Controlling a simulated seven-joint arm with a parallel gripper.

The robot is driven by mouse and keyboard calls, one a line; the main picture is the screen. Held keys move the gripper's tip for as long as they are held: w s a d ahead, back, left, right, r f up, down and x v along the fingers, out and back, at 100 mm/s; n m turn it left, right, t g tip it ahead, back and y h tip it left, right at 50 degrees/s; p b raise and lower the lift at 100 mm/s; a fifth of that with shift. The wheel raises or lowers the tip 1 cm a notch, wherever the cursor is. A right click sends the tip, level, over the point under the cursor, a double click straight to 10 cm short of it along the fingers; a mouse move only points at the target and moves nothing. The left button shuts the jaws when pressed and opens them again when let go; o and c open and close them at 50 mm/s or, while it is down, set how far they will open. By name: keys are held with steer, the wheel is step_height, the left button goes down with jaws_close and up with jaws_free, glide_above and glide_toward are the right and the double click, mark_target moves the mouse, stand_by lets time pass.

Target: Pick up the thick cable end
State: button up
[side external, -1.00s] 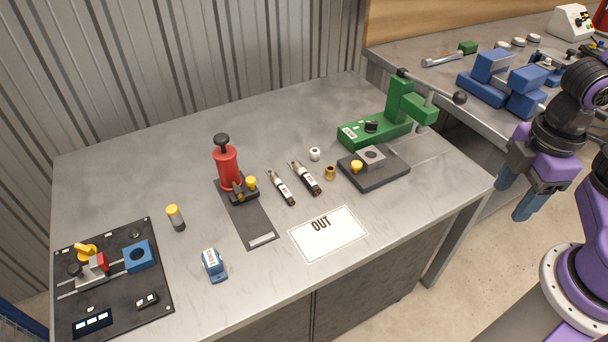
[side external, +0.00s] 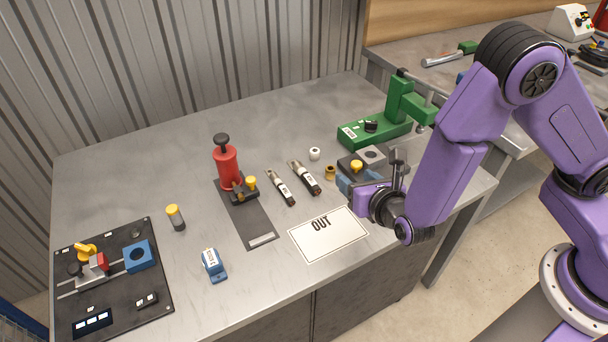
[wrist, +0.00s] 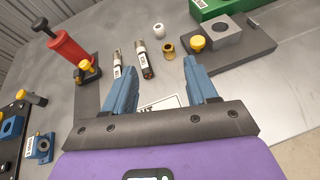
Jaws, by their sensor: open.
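Two dark cable ends with pale labelled bands and metal tips lie side by side near the middle of the bench. The right one looks thicker: the thick cable end (side external: 304,178), which shows in the wrist view (wrist: 146,62) ahead of my fingers. The thinner cable end (side external: 281,188) lies to its left (wrist: 118,68). My gripper (side external: 365,178) is above the bench, right of both cable ends and apart from them. In the wrist view its blue fingers (wrist: 160,68) are spread with nothing between them.
A red hand tool (side external: 227,168) stands on a dark plate to the left. A brass ring (side external: 330,173), white ring (side external: 315,154) and green press (side external: 375,130) are nearby. The OUT card (side external: 328,234) lies in front. A black fixture board (side external: 112,290) is far left.

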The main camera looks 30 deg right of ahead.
steer(key=a+f+n+y, duration=0.2)
steer(key=a+f+n, duration=0.1)
steer(key=shift+w+a+f, duration=0.1)
steer(key=shift+a+f, duration=0.05)
steer(key=shift+a, duration=0.05)
steer(key=shift+w+f, duration=0.2)
steer(key=shift+w, duration=0.05)
glide_toward(306, 174)
steer(key=x, duration=0.4)
steer(key=shift+w+r, duration=0.1)
steer(key=shift+w, duration=0.15)
steer(key=shift+f+x, duration=0.1)
steer(key=shift+x, duration=1.25)
steer(key=shift+f+x, duration=0.15)
steer(key=shift+x, duration=1.2)
steer(key=shift+s, duration=0.15)
steer(key=shift+r, duration=0.1)
jaws_close()
